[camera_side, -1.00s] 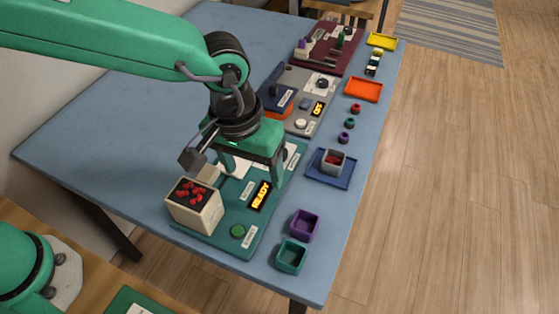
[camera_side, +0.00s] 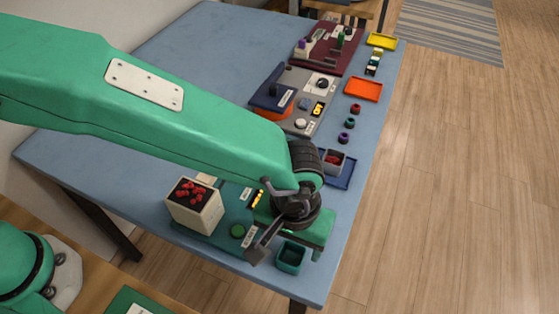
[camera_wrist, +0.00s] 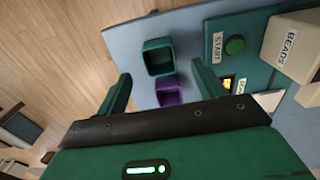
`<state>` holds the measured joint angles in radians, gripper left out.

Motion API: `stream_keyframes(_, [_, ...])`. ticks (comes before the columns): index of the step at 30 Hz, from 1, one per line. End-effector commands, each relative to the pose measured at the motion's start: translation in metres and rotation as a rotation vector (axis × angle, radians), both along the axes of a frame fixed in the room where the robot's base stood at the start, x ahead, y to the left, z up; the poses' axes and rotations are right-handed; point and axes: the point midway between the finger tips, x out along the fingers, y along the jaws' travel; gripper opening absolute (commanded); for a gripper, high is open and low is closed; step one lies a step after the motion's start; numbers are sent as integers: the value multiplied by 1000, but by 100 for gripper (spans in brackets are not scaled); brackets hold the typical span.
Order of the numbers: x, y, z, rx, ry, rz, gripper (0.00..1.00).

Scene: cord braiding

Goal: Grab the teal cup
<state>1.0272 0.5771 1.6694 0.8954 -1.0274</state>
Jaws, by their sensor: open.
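The teal cup (camera_side: 290,268) is a small square open-topped cup near the table's near right corner, upright and empty-looking. In the wrist view the teal cup (camera_wrist: 158,62) lies ahead between the lines of my two fingers, beyond a purple cup (camera_wrist: 168,93). My gripper (camera_wrist: 162,70) is open with nothing held between its fingers. In the side view my gripper (camera_side: 293,232) hangs over the table's near right edge, just behind the teal cup and partly over it. The purple cup is hidden under my gripper there.
A green station board with a START button (camera_wrist: 235,45) and a cream BEADS box (camera_side: 194,207) of red beads stand beside the cups. A grey cup on a blue tray (camera_side: 341,176) sits farther back. The table edge is close to the cups.

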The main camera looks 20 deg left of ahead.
Motion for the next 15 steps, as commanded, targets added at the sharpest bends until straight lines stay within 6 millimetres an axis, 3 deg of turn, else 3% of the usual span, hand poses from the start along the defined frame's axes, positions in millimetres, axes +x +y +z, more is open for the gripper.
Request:
stream_keyframes(10, [0,0,-9,1,0,0,69])
stream_keyframes(15, [0,0,-24,2,1,0,69])
